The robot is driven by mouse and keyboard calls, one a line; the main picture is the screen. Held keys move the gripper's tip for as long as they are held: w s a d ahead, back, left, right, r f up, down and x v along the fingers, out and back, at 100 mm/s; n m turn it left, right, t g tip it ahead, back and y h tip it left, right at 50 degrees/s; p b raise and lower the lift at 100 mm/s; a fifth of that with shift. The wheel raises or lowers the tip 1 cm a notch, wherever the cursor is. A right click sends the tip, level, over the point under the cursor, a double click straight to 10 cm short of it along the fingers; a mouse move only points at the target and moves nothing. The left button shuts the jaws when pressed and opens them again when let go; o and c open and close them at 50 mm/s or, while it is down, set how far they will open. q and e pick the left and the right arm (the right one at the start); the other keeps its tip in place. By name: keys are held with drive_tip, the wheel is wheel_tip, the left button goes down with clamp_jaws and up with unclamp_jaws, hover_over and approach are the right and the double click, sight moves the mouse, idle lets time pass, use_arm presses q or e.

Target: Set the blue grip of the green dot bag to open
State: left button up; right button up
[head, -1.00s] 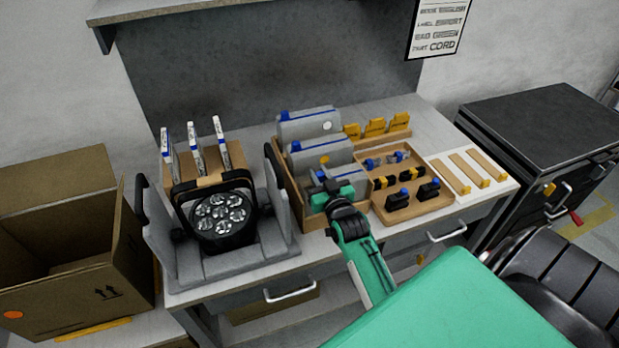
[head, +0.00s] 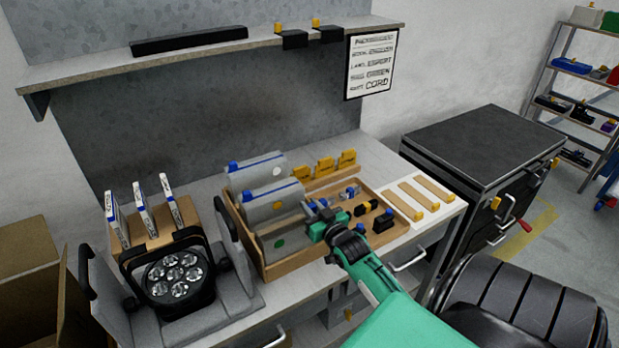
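The green dot bag (head: 283,240) is grey and stands at the front of a wooden box, its round green dot facing me. My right gripper (head: 313,209) is at the upper right end of this bag, with small blue parts at its tip. The bag's blue grip is not clearly told apart from the gripper there, and I cannot tell whether the fingers are shut on it. Two more grey bags stand behind: one with an orange dot (head: 271,200) and one with a white dot (head: 257,172), each with a blue grip at its left end. My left gripper is out of view.
A wooden tray (head: 397,232) of small black, yellow and blue parts lies right of the bags. Yellow clips (head: 325,166) stand behind. A work lamp (head: 177,277) is at the left. A shelf (head: 215,50) overhangs the back; a sign (head: 370,66) hangs from it.

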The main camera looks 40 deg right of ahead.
drive_tip(key=o, duration=0.5)
drive_tip(key=shift+c, duration=0.2)
drive_tip(key=b+v, duration=0.3)
drive_tip(key=v, duration=1.1)
drive_tip(key=shift+w+d+f, duration=0.1)
